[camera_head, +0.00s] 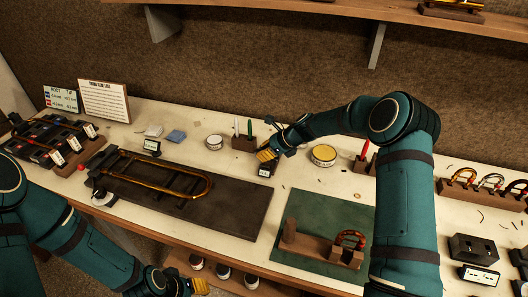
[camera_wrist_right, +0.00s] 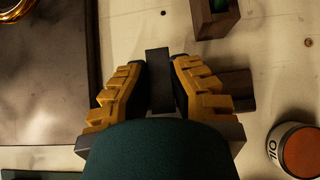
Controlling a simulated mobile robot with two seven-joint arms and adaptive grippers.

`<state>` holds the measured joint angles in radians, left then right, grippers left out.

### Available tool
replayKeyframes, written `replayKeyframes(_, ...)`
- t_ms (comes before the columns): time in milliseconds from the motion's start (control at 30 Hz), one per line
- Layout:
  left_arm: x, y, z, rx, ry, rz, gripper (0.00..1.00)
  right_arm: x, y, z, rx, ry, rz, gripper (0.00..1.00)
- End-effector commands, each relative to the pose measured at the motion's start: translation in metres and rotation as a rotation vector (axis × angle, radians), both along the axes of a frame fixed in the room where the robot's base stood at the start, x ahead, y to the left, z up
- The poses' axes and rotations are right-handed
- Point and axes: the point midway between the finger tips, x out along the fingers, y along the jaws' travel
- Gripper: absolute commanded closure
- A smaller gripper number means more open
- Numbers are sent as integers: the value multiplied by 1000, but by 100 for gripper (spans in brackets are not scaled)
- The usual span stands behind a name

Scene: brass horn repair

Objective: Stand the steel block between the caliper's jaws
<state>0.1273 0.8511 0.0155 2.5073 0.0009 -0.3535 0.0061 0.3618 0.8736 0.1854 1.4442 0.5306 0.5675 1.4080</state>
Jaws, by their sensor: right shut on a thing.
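My right gripper (camera_head: 268,155) is low over the back middle of the table. In the right wrist view its yellow fingers (camera_wrist_right: 160,88) close on a dark, upright-edged rectangular block, which looks like the steel block (camera_wrist_right: 158,65). A small display (camera_head: 265,172) stands just below the gripper in the head view. I cannot tell the caliper's jaws apart in either view. My left gripper (camera_head: 197,287) is at the bottom edge of the head view, away from the table items; its opening is unclear.
A dark mat (camera_head: 240,215) with a brass slide (camera_head: 195,186) lies to the left. A green mat (camera_head: 300,203) with a wooden fixture is in front. An oil tin (camera_wrist_right: 297,150) and a wooden holder (camera_wrist_right: 214,18) stand close to the gripper.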

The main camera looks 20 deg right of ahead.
Motion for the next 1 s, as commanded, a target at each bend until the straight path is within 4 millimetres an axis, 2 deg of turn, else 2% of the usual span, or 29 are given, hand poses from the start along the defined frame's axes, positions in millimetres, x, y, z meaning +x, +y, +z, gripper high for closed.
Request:
replayKeyframes(467, 0, 0, 1, 0, 0, 0, 53, 0, 0, -1, 1, -1, 0, 100)
replayKeyframes(1000, 0, 0, -9, 0, 0, 0, 53, 0, 0, -19, 0, -1, -1, 100)
